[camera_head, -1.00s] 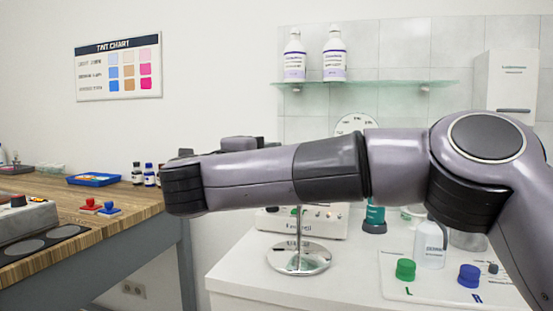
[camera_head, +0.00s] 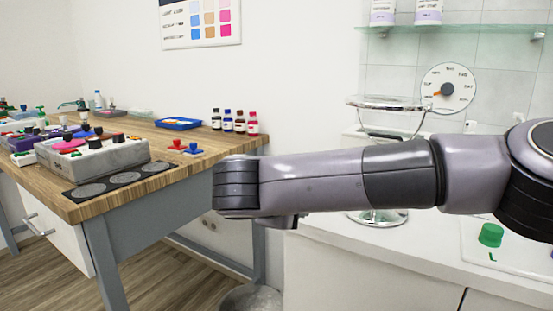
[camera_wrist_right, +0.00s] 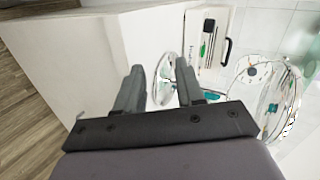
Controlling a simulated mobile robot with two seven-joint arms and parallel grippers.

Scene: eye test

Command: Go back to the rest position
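My right arm (camera_head: 320,180) reaches in from the right across the head view, in front of the white counter. Its gripper is hidden behind the arm there. In the right wrist view my right gripper (camera_wrist_right: 159,66) has its two fingers apart with nothing held between them. A white surface and a glass stand (camera_wrist_right: 166,92) lie beyond the fingers. My left gripper is in neither view.
A wooden bench (camera_head: 200,140) on the left holds a grey control box (camera_head: 105,155), a blue tray (camera_head: 178,124) and several small bottles. The white counter (camera_head: 400,255) bears a two-tier glass stand (camera_head: 385,104), a dial (camera_head: 447,90) and a green cap (camera_head: 491,235).

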